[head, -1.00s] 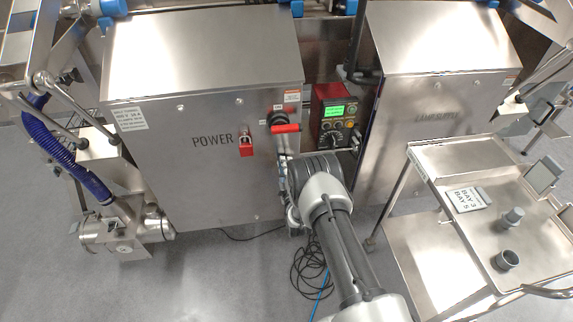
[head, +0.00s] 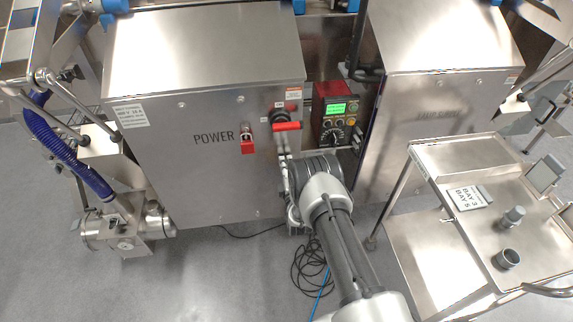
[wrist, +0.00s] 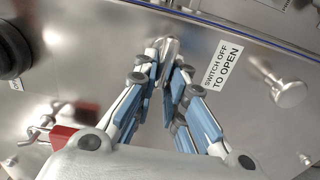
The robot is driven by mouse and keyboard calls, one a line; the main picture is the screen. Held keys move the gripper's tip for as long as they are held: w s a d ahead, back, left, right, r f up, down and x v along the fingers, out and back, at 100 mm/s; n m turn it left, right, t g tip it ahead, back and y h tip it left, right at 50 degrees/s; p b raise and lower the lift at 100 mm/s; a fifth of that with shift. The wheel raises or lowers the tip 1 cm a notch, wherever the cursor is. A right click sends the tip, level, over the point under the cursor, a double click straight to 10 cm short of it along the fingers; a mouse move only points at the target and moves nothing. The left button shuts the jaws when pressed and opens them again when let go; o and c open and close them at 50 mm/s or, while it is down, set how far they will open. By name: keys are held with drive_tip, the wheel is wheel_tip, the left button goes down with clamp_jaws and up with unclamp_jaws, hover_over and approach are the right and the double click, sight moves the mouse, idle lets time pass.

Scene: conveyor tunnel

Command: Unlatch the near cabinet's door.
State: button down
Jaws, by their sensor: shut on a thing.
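The near cabinet (head: 185,185) is a steel box with POWER lettering on its front. A rotary switch (head: 281,115) on it has a red handle (head: 287,127) lying level. A red padlock (head: 247,143) hangs left of it and shows at lower left in the wrist view (wrist: 75,139). In the wrist view, my gripper (wrist: 169,62) has its blue-padded fingers closed around a metal latch knob (wrist: 171,45) on the steel front. A second metal knob (wrist: 289,92) stands free to the right. My arm mostly hides the gripper in the head view.
A "SWITCH OFF TO OPEN" label (wrist: 222,65) lies between the two knobs. A control box (head: 337,112) with a green screen stands right of the cabinet. A second cabinet (head: 430,110) and a steel trolley (head: 425,160) stand further right. Cables (head: 308,270) lie on the floor.

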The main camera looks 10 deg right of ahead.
drive_tip(key=c, duration=1.7)
unclamp_jaws()
drive_tip(key=shift+o, duration=0.2)
drive_tip(key=s, duration=1.2)
